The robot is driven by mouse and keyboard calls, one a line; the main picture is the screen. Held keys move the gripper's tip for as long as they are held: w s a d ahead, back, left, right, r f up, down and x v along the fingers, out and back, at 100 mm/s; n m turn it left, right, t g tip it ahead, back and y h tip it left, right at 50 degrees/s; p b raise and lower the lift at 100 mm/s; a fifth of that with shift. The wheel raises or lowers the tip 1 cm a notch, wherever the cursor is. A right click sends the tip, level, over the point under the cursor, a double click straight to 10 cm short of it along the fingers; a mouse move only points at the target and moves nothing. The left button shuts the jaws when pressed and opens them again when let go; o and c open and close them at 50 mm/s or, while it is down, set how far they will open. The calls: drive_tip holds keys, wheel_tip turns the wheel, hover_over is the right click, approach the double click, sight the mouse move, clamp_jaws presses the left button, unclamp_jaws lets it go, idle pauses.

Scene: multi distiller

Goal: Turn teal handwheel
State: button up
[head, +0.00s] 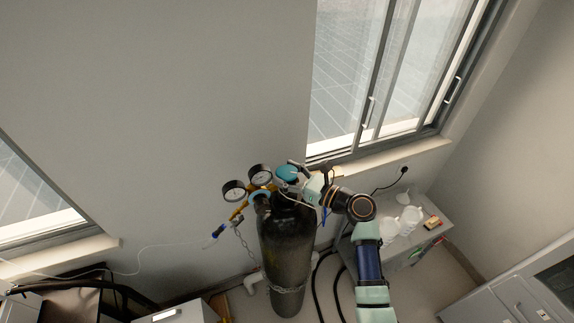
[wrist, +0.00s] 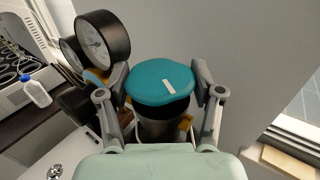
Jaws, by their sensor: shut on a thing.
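The teal handwheel (head: 287,173) sits on top of a dark gas cylinder (head: 285,245), beside two round gauges. In the wrist view the teal handwheel (wrist: 162,82) is a round cap with a short white mark on its top. My gripper (head: 303,175) reaches it from the right in the head view. In the wrist view my gripper (wrist: 162,88) has one finger on each side of the handwheel and is shut on it. The valve body under the handwheel is partly hidden.
Two black-rimmed gauges (wrist: 103,38) stand close to the left finger. A chain (head: 286,290) wraps the cylinder, which stands near the wall. A small table (head: 437,215) with white items stands to the right. A window (head: 395,70) is above.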

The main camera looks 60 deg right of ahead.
drive_tip(key=m+h+p, duration=0.1)
drive_tip(key=h+p, duration=0.1)
drive_tip(key=p, duration=0.1)
drive_tip(key=shift+a+r+m+g+h, duration=0.15)
drive_tip(key=shift+r+m+g+h, duration=0.15)
drive_tip(key=shift+r+m, duration=0.1)
drive_tip(key=shift+f+m+h+p, duration=0.25)
drive_tip(key=shift+m+h+p, duration=0.2)
drive_tip(key=shift+h, duration=0.15)
drive_tip(key=shift+f+m+g+h, duration=0.35)
drive_tip(key=shift+g+h, duration=0.15)
drive_tip(key=shift+h, duration=0.1)
drive_tip(key=shift+f+m+g+h, duration=0.15)
drive_tip(key=shift+m+g+h, duration=1.15)
drive_tip(key=shift+h, duration=0.5)
drive_tip(key=shift+m+h, duration=0.4)
drive_tip(key=shift+g+b, duration=0.3)
drive_tip(key=shift+d+r, duration=0.2)
drive_tip(key=shift+r, duration=0.1)
drive_tip(key=o, duration=1)
